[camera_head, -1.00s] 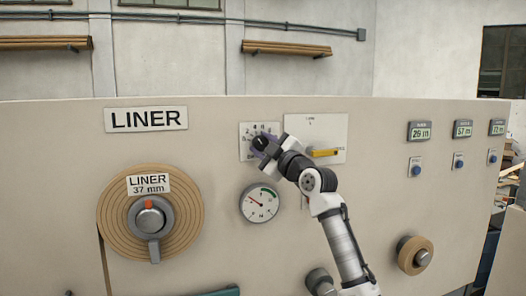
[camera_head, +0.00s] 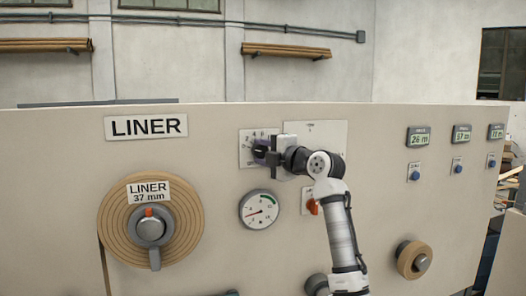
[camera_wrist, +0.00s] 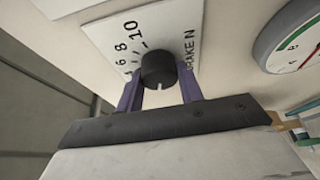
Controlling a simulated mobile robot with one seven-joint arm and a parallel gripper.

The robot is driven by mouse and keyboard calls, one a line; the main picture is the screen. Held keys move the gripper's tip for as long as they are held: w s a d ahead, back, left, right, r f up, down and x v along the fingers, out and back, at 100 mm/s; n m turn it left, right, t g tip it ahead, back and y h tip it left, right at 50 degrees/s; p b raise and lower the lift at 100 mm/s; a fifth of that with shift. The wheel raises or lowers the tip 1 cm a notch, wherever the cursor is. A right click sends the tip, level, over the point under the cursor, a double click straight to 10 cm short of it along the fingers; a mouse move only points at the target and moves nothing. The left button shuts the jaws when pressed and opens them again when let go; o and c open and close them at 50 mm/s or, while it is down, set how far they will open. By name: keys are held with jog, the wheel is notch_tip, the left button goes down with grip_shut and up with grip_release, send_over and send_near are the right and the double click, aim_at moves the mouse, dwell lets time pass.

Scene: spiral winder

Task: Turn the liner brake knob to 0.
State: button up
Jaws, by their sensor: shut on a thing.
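The liner brake knob (camera_wrist: 158,70) is a black round knob on a white plate (camera_wrist: 188,25) marked BRAKE N. In the wrist view its white line points toward my gripper's palm, away from the 10. The 6, 8 and 10 show, but the number at the line is hidden. My gripper (camera_wrist: 160,88) is shut on the knob, with one purple finger at each side. In the head view my gripper (camera_head: 262,150) covers much of the knob, and the plate (camera_head: 245,150) shows around it.
A round gauge (camera_head: 259,210) sits below the brake plate, its needle toward the lower left. A white panel (camera_head: 330,135) is partly behind my gripper. A red-orange handle (camera_head: 312,207) is close below my wrist. The liner roll (camera_head: 185,235) is at left.

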dwell(0.5)
jog(key=o, duration=1)
jog(key=shift+d, duration=0.1)
jog(key=b+v, duration=0.4)
jog(key=v, duration=0.9)
jog(key=shift+s, duration=0.35)
jog(key=shift+d, duration=0.15)
